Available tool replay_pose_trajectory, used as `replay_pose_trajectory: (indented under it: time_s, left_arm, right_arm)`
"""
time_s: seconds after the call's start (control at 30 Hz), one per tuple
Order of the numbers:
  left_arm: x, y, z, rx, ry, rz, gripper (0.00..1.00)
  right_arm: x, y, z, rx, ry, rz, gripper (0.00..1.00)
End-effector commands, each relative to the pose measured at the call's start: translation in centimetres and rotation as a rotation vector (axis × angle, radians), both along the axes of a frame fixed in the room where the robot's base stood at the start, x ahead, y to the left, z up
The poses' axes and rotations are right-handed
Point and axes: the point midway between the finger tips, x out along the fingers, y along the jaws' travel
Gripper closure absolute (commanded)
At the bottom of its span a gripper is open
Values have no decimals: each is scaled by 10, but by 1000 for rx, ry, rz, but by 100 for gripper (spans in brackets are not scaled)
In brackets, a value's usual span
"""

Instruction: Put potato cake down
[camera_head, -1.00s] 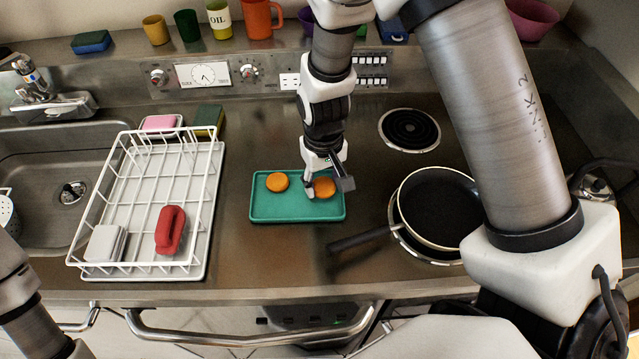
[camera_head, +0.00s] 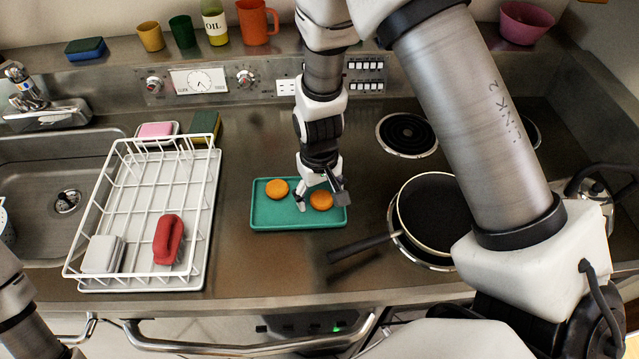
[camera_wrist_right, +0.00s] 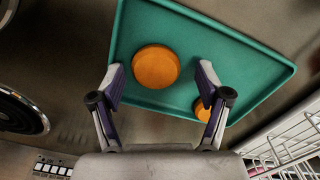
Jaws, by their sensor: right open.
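A teal tray (camera_head: 265,216) lies on the steel counter and holds two round orange potato cakes. One potato cake (camera_head: 277,189) is at the tray's upper left, the other (camera_head: 321,200) right of the middle. My right gripper (camera_head: 322,199) is open and empty over the tray, by the right-hand cake. In the right wrist view one cake (camera_wrist_right: 156,67) shows whole, ahead of the spread fingers and apart from them; the other (camera_wrist_right: 203,111) is partly hidden behind a finger. The tray (camera_wrist_right: 228,48) fills much of that view. My left gripper is out of frame.
A dark frying pan (camera_head: 433,205) stands on a burner right of the tray, its handle reaching toward the tray. A bare coil burner (camera_head: 407,133) is behind it. A white dish rack (camera_head: 140,200) stands left, beside the sink. Cups and a bottle line the back shelf.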

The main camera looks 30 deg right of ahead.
Motion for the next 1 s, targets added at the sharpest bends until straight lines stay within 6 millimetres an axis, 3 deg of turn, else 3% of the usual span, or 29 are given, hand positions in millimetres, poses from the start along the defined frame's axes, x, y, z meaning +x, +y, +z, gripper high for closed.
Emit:
replay_pose_trajectory:
  time_s: [0.17, 0.4, 0.5, 0.67, 1.0]
  left_arm:
    - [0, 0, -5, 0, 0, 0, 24]
    - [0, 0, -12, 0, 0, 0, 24]
    - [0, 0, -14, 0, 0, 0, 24]
    - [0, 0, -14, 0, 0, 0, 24]
    - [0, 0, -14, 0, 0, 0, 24]
  right_arm:
    - [2, 0, 31, 1, -7, 0, 24]
    - [2, 1, 93, 1, -7, 0, 24]
    - [1, 2, 110, 1, -5, 0, 24]
    - [0, 2, 121, 0, 0, 0, 24]
    - [0, 1, 119, 0, 1, 0, 24]
